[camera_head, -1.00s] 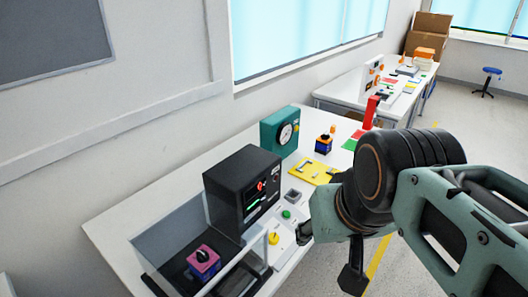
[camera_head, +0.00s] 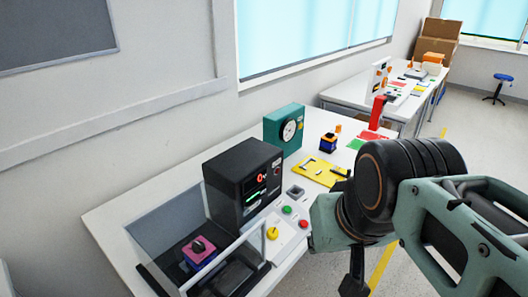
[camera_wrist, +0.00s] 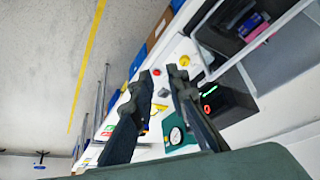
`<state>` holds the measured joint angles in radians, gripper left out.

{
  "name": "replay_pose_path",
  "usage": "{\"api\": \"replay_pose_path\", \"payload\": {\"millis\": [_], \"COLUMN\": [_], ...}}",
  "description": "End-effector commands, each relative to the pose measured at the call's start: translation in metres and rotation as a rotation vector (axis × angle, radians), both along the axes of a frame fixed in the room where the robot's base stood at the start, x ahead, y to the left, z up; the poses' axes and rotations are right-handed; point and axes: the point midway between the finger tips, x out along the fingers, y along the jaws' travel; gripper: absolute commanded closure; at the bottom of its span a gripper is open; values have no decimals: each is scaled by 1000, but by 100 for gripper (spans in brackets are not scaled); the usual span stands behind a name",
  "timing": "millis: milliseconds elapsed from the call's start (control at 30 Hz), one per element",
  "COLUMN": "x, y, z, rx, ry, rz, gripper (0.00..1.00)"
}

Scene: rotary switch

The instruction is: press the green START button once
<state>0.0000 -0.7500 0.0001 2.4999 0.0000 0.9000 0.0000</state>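The green button (camera_head: 287,210) sits on a light control panel (camera_head: 287,236) on the near side of the bench, between a grey square piece and a red button (camera_head: 304,224). In the head view my wrist hides most of the gripper, to the right of the panel. I see no contact with the button.
A yellow knob (camera_head: 272,233) is next to the red button. A black box with a display (camera_head: 243,184) stands behind the panel. A clear-walled enclosure holds a pink switch block (camera_head: 199,254). A teal gauge box (camera_head: 284,130) and a yellow plate (camera_head: 319,171) are farther along.

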Motion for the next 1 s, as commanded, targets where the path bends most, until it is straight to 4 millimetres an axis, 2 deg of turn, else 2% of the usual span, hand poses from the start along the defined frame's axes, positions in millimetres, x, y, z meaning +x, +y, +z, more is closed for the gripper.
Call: {"api": "replay_pose_path", "payload": {"millis": [33,100,1000], "x": [0,0,0], "y": [0,0,0], "z": [0,0,0], "rx": [0,0,0], "ry": [0,0,0], "rz": [0,0,0], "gripper": [93,100,100]}}
